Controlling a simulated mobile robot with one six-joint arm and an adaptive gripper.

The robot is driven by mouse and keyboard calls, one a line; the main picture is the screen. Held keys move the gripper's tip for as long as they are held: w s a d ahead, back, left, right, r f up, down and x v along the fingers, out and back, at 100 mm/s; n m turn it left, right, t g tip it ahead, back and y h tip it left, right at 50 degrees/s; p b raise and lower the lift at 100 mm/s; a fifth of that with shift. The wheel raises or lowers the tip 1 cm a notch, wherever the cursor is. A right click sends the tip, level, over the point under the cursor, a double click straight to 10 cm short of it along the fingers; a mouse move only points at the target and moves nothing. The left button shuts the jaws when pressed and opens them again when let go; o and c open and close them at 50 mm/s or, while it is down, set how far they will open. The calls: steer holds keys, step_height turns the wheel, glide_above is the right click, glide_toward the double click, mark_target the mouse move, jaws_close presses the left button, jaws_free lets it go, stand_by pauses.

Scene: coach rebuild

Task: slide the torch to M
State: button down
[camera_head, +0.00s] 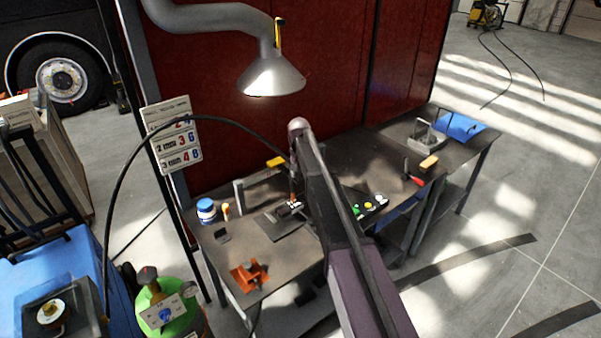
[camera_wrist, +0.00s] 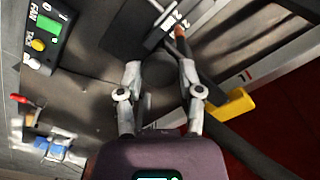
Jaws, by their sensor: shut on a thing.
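In the wrist view my gripper (camera_wrist: 159,72) has its two pale fingertips on either side of a dark rounded body, which I take to be the torch (camera_wrist: 160,74). The fingers are shut on it. A dark plate with a white marked strip (camera_wrist: 172,20) lies just beyond the fingertips; I cannot read an M on it. In the head view my arm covers much of the work spot, and my gripper is not clearly visible there. The dark plate (camera_head: 284,226) with small white marks lies on the bench beside my arm.
A black hose (camera_head: 178,122) arches in from the left to the work spot. On the bench (camera_head: 222,262) are an orange clamp-like thing (camera_head: 249,275), a blue-and-white jar (camera_head: 206,211) and a button box (camera_head: 369,206). A lamp hood (camera_head: 271,76) hangs above. A yellow part (camera_wrist: 234,105) is close to the right finger.

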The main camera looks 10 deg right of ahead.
steer(key=shift+c, duration=1.3)
jaws_free()
steer(key=shift+w+d, duration=0.1)
steer(key=shift+d, duration=0.1)
steer(key=shift+r, duration=0.1)
